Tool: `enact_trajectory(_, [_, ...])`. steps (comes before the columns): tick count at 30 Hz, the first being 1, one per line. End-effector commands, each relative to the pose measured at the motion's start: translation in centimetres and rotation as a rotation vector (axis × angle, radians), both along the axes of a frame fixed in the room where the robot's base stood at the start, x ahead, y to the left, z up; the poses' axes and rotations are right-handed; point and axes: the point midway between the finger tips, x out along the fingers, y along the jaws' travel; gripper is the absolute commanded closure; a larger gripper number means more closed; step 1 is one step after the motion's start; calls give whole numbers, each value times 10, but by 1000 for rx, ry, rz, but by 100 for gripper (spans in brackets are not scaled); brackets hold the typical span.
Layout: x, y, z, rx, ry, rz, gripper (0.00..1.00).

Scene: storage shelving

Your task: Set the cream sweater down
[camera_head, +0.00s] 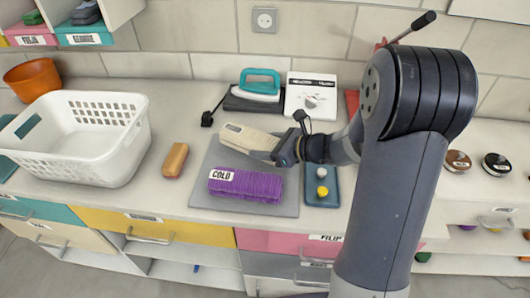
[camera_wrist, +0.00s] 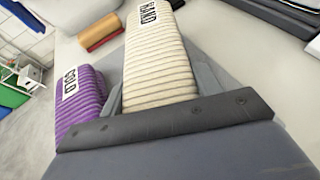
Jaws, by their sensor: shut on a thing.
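The cream sweater (camera_head: 249,138) is a ribbed, folded bundle with a label that reads "HAND" in the wrist view (camera_wrist: 158,65). My gripper (camera_head: 276,154) is shut on its near end, with a finger on each side. The sweater is over the back part of a grey mat (camera_head: 286,199); I cannot tell whether it touches the mat. A purple folded sweater (camera_head: 246,186) labelled "COLD" lies on the mat in front of it. It also shows to the left in the wrist view (camera_wrist: 84,105).
A white laundry basket (camera_head: 75,160) and a wooden-backed brush (camera_head: 175,160) stand to the left. An iron (camera_head: 260,88) and a white box (camera_head: 312,95) are behind. A blue tray (camera_head: 322,199) with small round items lies right of the mat.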

Motion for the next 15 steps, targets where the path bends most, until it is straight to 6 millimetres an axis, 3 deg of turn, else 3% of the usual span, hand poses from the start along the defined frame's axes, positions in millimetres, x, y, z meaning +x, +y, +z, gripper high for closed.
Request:
enact_trajectory(5, [0, 0, -22, 2, 3, 0, 70])
enact_trajectory(15, [0, 0, -25, 1, -1, 0, 70])
